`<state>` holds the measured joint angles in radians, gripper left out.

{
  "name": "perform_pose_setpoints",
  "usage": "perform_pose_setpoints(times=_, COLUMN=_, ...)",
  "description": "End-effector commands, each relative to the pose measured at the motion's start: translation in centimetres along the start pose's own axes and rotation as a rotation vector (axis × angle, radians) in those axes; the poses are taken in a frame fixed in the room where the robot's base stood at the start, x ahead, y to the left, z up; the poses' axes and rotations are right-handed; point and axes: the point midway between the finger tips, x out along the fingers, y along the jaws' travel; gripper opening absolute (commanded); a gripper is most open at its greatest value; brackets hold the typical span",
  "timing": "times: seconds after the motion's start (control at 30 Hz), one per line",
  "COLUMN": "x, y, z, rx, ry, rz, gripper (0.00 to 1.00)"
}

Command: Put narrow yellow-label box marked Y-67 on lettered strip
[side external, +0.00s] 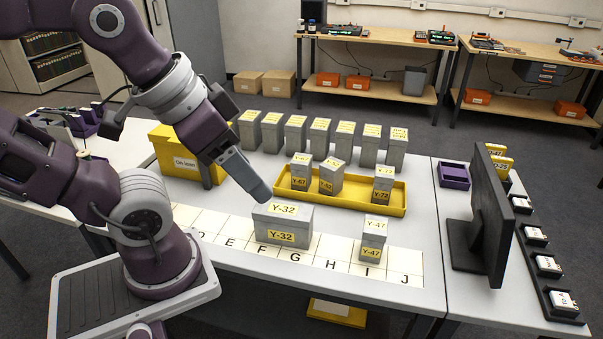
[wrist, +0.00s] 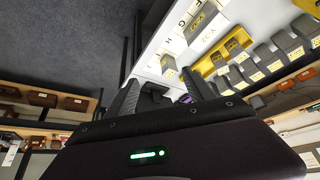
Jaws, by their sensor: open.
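The narrow grey box Y-67 (side external: 300,171), with yellow labels, stands upright at the left end of the yellow tray (side external: 350,205). The white lettered strip (side external: 328,250) runs along the table's front, with letters D to J readable. A wide box Y-32 (side external: 282,225) stands on it around F and G, and a narrow box Y-47 (side external: 374,242) stands near I. My gripper (side external: 260,190) is above and just behind Y-32, apart from Y-67. In the wrist view my gripper (wrist: 160,80) has its fingers spread with nothing between them. I cannot pick out Y-67 there.
Two other narrow boxes, a middle one (side external: 331,177) and Y-72 (side external: 383,184), share the tray. Several grey boxes (side external: 320,138) line the back. A yellow bin (side external: 180,160) stands left and a monitor (side external: 483,215) right. Strip cell J (side external: 405,268) is bare.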

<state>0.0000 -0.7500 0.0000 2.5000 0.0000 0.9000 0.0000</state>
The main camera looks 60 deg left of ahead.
Motion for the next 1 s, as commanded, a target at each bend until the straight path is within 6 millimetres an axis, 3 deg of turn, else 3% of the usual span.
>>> perform_pose_setpoints(times=0.07, x=0.1, y=-0.1, z=-0.2, rx=-0.005, ry=0.0, rz=-0.001, gripper=0.62)
perform_pose_setpoints(times=0.13, x=0.9, y=-0.4, z=-1.8, rx=-0.035, ry=0.006, rz=-0.007, gripper=0.62)
perform_pose_setpoints(times=0.27, x=5.5, y=-3.3, z=-8.2, rx=-0.175, ry=0.044, rz=-0.048, gripper=0.62)
perform_pose_setpoints(times=0.37, x=11.1, y=-8.0, z=-13.0, rx=-0.314, ry=0.095, rz=-0.112, gripper=0.62)
perform_pose_setpoints(times=0.4, x=13.6, y=-10.4, z=-14.3, rx=-0.368, ry=0.117, rz=-0.147, gripper=0.62)
perform_pose_setpoints(times=0.47, x=17.5, y=-14.4, z=-15.5, rx=-0.444, ry=0.15, rz=-0.205, gripper=0.62)
perform_pose_setpoints(times=0.6, x=25.1, y=-23.3, z=-14.7, rx=-0.572, ry=0.217, rz=-0.348, gripper=0.62)
perform_pose_setpoints(times=0.7, x=28.4, y=-27.4, z=-12.9, rx=-0.616, ry=0.25, rz=-0.423, gripper=0.62)
perform_pose_setpoints(times=0.83, x=30.2, y=-29.7, z=-11.6, rx=-0.634, ry=0.274, rz=-0.467, gripper=0.62)
perform_pose_setpoints(times=1.0, x=33.3, y=-31.6, z=-11.8, rx=-0.635, ry=0.278, rz=-0.472, gripper=0.62)
